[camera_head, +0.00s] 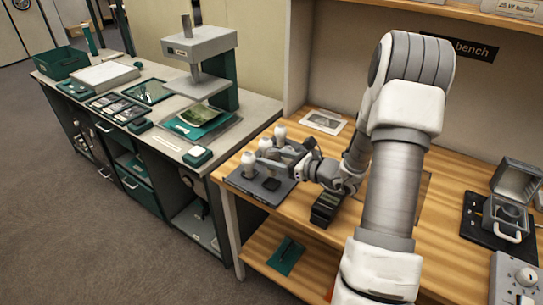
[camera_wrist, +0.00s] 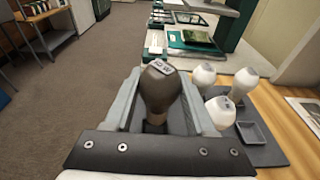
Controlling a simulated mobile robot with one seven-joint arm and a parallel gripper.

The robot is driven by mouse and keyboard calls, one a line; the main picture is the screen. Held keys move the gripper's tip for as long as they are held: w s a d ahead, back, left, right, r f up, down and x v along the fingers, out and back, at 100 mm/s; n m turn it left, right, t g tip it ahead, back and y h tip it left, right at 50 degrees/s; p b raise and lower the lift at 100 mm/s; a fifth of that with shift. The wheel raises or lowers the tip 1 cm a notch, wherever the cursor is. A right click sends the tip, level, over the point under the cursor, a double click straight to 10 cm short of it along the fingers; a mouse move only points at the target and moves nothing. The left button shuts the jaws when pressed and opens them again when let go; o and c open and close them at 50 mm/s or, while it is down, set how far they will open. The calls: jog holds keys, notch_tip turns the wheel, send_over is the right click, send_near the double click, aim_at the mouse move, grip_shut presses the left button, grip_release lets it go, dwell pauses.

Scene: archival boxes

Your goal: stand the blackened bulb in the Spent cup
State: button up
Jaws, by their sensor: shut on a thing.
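The blackened bulb (camera_wrist: 160,88) is a dark brown bulb with a small marked patch on its rounded top. It is upright between the two grey jaws of my gripper (camera_wrist: 158,108) in the wrist view, which are shut on it. In the head view my gripper (camera_head: 284,157) is over the dark bulb tray (camera_head: 262,190), at the bench's left end; I cannot make out the dark bulb there. No cup with a readable Spent label shows.
Several white bulbs, such as one at the front left (camera_head: 249,162), stand on the tray beside a square dark recess (camera_head: 271,184). A black box (camera_head: 327,207) is right of the tray. Bare wood (camera_head: 425,230) lies between.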

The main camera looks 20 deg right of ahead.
aim_at(272, 171)
jog(key=shift+f+b, duration=1)
jog(key=shift+f, duration=0.8)
jog(key=shift+f+b, duration=0.7)
jog(key=shift+b, duration=0.05)
jog(key=o, duration=1.1)
jog(key=shift+r, duration=0.1)
jog(key=shift+c, duration=0.2)
jog(key=shift+d, duration=0.1)
jog(key=shift+p+v, duration=1.1)
jog(key=shift+v, duration=4.35)
